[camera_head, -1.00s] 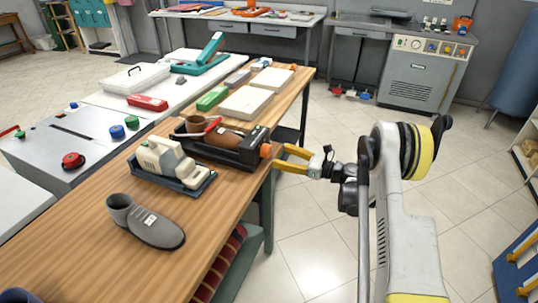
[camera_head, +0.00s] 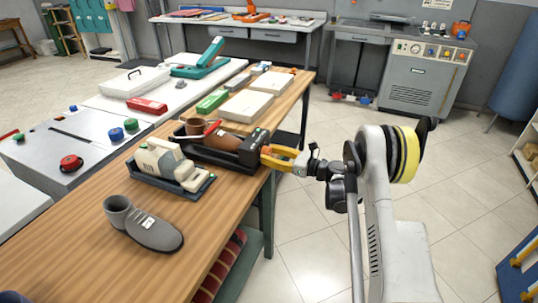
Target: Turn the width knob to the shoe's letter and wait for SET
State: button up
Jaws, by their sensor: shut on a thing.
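A black shoe-stretching machine (camera_head: 245,156) stands at the right edge of the wooden table with a brown shoe (camera_head: 222,141) in it. Its orange width knob, at the right end, is mostly hidden by my yellow fingers. My gripper (camera_head: 266,156) is shut on the knob, reaching in from the right. A small green patch shows on top of the machine near that end, but any letters or SET sign are too small to read. A grey shoe (camera_head: 155,231) with a white tag (camera_head: 148,222) lies at the table's front; the tag's letter is unreadable.
A cream device in a dark tray (camera_head: 200,191) sits close in front of the machine. White boxes (camera_head: 247,105) and a green box (camera_head: 211,102) lie behind it on the table (camera_head: 75,265). The floor right of the table is clear around my arm.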

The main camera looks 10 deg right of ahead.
jog(key=shift+m, duration=0.4)
jog(key=m, duration=0.6)
jog(key=shift+g, duration=0.3)
jog(key=m, duration=0.7)
jog(key=shift+w+g, duration=0.1)
jog(key=shift+g, duration=0.2)
jog(key=m, duration=0.3)
jog(key=shift+m, duration=0.3)
jog(key=m, duration=0.3)
jog(key=m+y, duration=0.1)
jog(key=m, duration=0.5)
jog(key=shift+g, duration=0.4)
jog(key=shift+m, duration=0.3)
